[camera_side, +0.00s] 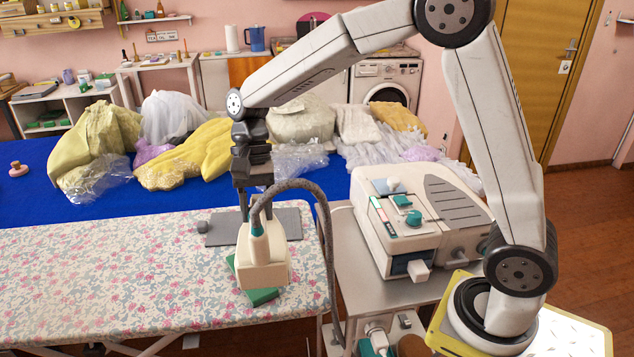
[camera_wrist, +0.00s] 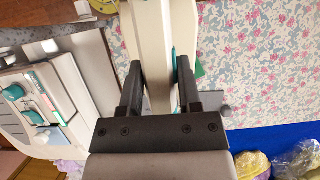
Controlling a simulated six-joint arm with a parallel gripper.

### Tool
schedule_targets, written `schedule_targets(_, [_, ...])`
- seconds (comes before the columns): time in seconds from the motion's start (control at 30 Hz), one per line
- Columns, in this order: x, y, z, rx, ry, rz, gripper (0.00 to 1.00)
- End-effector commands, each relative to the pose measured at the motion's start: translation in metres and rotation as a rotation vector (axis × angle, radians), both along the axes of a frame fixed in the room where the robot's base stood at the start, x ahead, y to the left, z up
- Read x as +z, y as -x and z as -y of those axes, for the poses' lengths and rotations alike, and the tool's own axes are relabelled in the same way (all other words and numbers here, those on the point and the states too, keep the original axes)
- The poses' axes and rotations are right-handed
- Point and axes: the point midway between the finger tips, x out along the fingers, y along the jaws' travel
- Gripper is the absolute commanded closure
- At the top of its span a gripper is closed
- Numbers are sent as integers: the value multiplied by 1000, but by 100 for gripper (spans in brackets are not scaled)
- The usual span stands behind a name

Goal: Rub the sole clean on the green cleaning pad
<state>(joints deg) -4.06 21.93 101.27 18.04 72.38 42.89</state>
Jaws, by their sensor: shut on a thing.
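The cream iron (camera_side: 263,265) with teal trim is upright over the near right part of the flowered ironing board. My gripper (camera_side: 250,208) is shut on its handle from above. In the wrist view the iron (camera_wrist: 155,30) runs between the two dark fingers of my gripper (camera_wrist: 157,85). The green cleaning pad (camera_side: 262,297) lies under the iron, with its front edge and a left corner showing. A bit of the pad (camera_wrist: 199,69) also shows in the wrist view. The sole faces down and is hidden; I cannot tell if it touches the pad.
A grey plate (camera_side: 288,216) lies on the ironing board (camera_side: 110,265) behind the iron. A grey hose (camera_side: 327,230) loops from the iron down to the right. A cream steam station (camera_side: 415,225) stands right of the board. Bagged garments (camera_side: 200,150) lie on the blue table behind.

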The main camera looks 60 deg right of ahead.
Motion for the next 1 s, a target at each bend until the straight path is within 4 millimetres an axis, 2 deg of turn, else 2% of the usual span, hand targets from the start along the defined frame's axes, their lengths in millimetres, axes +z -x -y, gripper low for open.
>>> schedule_targets(0.2, [-4,12,-18,282,1,2,100])
schedule_targets(0.4, [-6,18,-25,410,0,3,100])
schedule_targets(1.0, [-9,19,-25,431,-1,2,100])
